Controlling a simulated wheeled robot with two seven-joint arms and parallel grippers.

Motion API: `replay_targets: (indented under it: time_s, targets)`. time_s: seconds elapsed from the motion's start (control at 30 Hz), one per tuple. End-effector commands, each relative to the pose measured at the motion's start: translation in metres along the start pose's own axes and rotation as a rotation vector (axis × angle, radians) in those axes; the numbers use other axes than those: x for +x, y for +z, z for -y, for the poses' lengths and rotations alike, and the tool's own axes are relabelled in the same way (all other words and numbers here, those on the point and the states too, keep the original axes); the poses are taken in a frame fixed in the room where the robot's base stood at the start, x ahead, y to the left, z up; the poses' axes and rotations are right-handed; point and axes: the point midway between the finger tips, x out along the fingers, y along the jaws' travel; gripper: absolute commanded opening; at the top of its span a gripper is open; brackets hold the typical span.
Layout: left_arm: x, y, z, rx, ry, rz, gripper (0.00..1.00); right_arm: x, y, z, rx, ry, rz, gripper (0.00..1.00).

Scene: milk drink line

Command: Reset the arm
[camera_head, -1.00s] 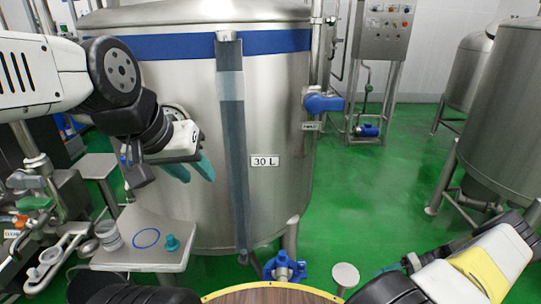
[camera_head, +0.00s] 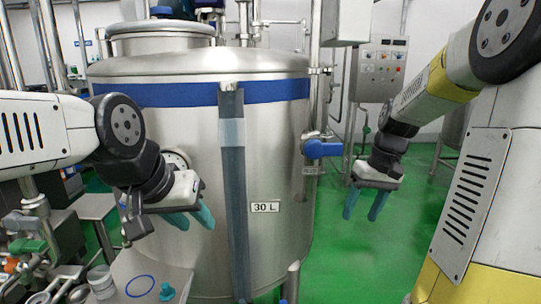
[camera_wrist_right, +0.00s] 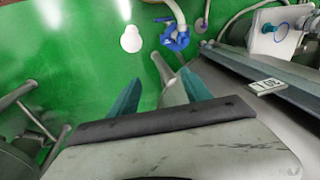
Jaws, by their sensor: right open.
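My left gripper (camera_head: 192,217) hangs in front of the left part of the tank, its teal fingers pointing down to the right. Its fingers stand apart with nothing seen between them, above and right of the small side table. My right gripper (camera_head: 364,205) hangs to the right of the tank, fingers pointing down over the green floor. It is open and empty; its two teal fingers also show spread apart in the right wrist view (camera_wrist_right: 158,95). Both arms are raised in the head view.
A large steel tank (camera_head: 265,150) with a "30 L" label stands in the middle. A blue valve (camera_head: 322,149) sticks out on its right. A side table (camera_head: 180,280) at lower left bears a white container (camera_head: 101,282) and a teal item (camera_head: 167,292). A control cabinet (camera_head: 380,70) stands behind.

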Motion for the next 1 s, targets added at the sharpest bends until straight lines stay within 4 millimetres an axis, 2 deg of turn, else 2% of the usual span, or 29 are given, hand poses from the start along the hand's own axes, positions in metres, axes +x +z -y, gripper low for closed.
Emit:
replay_targets:
  time_s: [0.03, 0.2, 0.4, 0.5, 0.63, 1.0]
  targets:
    - [0.0, 0.0, 0.0, 0.0, 0.0, 0.0, 0.36, -0.015, 0.01, 0.017, -0.01, 0.025, -0.042, 0.56]
    - [0.0, 0.0, 0.0, 0.0, 0.0, 0.0, 0.36, -0.049, 0.049, 0.06, -0.009, 0.073, -0.182, 0.56]
    - [0.0, 0.0, 0.0, 0.0, 0.0, 0.0, 0.36, -0.068, 0.098, 0.098, -0.005, 0.07, -0.347, 0.56]
    - [0.0, 0.0, 0.0, 0.0, 0.0, 0.0, 0.36, -0.07, 0.116, 0.108, -0.002, 0.055, -0.409, 0.56]
    - [0.0, 0.0, 0.0, 0.0, 0.0, 0.0, 0.36, -0.07, 0.129, 0.115, 0.001, 0.038, -0.457, 0.56]
    - [0.0, 0.0, 0.0, 0.0, 0.0, 0.0, 0.36, -0.069, 0.134, 0.117, 0.003, 0.032, -0.47, 0.56]
